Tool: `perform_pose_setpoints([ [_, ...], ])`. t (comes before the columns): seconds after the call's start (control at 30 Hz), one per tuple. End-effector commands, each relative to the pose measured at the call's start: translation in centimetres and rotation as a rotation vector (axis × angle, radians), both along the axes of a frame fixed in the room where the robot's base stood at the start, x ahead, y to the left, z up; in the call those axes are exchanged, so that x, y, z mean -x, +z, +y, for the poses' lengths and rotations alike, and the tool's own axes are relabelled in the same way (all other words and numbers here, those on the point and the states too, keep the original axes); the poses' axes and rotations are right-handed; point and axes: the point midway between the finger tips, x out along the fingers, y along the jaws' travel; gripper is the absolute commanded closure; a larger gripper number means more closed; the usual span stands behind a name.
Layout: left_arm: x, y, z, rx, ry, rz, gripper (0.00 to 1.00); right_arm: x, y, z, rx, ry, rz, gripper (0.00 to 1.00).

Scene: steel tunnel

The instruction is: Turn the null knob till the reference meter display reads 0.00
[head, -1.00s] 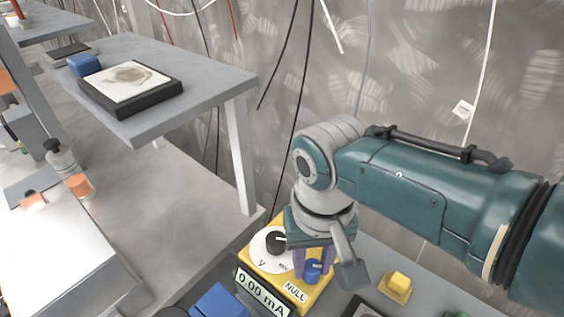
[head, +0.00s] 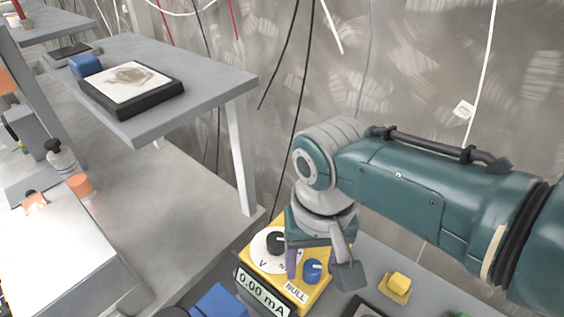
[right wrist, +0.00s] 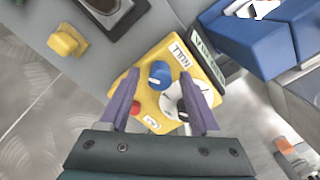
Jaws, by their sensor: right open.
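The yellow meter box (head: 318,289) stands on the grey bench with its display (head: 262,293) reading 0.00 mA. The blue null knob (head: 313,270) sits beside the NULL label, and a black knob (head: 275,243) sits on a white dial. My right gripper (head: 312,262) is over the box. In the right wrist view its purple fingers (right wrist: 163,98) are spread wide, with the blue null knob (right wrist: 159,74) between and beyond them, apart from both. A red button (right wrist: 135,107) shows near the left finger. My left gripper is not in view.
A yellow block (head: 397,287) lies right of the box, near a black-framed tray (head: 362,308). A blue object (head: 220,302) stands close at the box's left. A raised grey shelf (head: 205,90) is at the upper left.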

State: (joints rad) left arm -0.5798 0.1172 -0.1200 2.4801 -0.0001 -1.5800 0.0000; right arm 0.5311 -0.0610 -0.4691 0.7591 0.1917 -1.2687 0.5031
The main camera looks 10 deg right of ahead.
Motion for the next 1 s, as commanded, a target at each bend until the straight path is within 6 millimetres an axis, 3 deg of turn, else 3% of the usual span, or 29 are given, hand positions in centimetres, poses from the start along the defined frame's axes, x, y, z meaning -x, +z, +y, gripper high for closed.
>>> perform_pose_setpoints([
  [0.23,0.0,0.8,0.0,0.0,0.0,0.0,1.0,0.0,1.2,0.0,-0.001,0.0,0.0,0.36],
  [0.47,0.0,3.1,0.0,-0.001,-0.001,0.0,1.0,0.0,5.8,0.0,-0.002,0.0,-0.003,0.36],
  [0.7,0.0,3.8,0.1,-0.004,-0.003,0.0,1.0,0.0,9.1,0.0,-0.001,0.001,-0.002,0.36],
  [1.0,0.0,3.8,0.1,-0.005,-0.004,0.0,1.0,0.0,9.9,0.0,0.001,0.0,0.001,0.36],
])
